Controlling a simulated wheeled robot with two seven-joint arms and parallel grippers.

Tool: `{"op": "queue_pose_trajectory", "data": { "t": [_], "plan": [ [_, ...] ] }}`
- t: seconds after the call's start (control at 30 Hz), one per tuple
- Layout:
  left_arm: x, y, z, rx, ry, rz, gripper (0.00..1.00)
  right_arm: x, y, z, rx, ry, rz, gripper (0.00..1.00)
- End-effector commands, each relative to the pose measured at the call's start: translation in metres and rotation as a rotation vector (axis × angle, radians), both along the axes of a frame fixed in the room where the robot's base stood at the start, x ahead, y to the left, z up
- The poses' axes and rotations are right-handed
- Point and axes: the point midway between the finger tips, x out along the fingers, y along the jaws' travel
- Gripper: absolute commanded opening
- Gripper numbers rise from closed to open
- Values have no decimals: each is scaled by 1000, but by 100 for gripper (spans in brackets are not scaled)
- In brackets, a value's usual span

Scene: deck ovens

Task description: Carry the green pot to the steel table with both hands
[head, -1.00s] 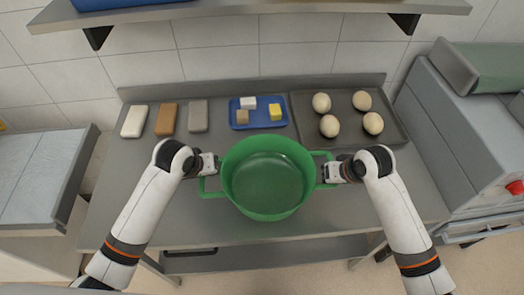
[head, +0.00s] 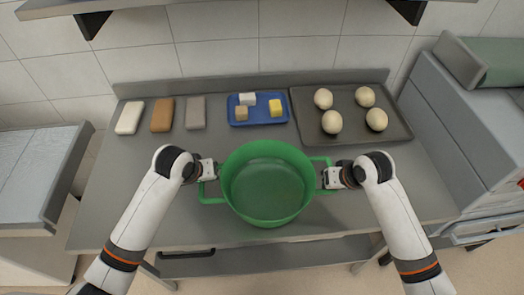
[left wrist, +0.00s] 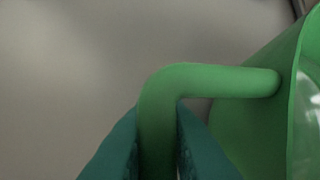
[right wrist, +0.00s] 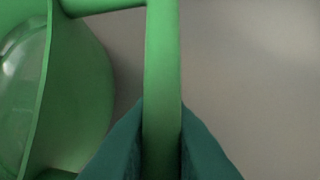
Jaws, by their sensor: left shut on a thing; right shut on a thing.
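The green pot (head: 267,185) is upright and open-topped, over the front middle of the steel table (head: 215,225) in the head view. I cannot tell whether its base touches the table. My left gripper (head: 207,172) is shut on the pot's left handle, which also shows between the fingers in the left wrist view (left wrist: 158,130). My right gripper (head: 328,178) is shut on the right handle, which shows between the fingers in the right wrist view (right wrist: 161,100). The pot's interior looks empty.
Behind the pot are a blue tray (head: 238,123) with small blocks and a dark tray (head: 350,145) with several dough balls. Three bars (head: 162,115) lie at the back left. An oven (head: 460,135) stands right. A shelf (head: 240,1) overhangs the back.

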Motion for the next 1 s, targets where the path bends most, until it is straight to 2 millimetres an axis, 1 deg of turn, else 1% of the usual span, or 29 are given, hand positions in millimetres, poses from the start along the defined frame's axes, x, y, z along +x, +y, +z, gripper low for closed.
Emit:
{"op": "queue_pose_trajectory", "data": {
  "t": [0.03,0.13,0.17,0.43,0.53,0.67,0.9,1.0],
  "plan": [
    [0,1,-2,2,0,2,17,0,-1,-2,-2,0,0,17],
    [0,1,-1,2,0,2,34,0,-1,-1,-2,1,-1,34],
    [0,1,-1,1,1,2,36,0,-1,-1,-1,1,0,36],
    [0,0,0,0,0,0,36,0,0,-1,0,0,0,36],
    [-2,1,6,0,-2,0,36,0,0,-1,0,0,0,36],
    [-10,4,25,1,-4,-1,36,0,0,-1,0,0,0,36],
    [-31,9,72,0,-5,0,36,0,0,-1,0,0,0,36],
    [-38,12,88,1,-6,1,36,0,0,-1,0,0,0,36]
  ]
}}
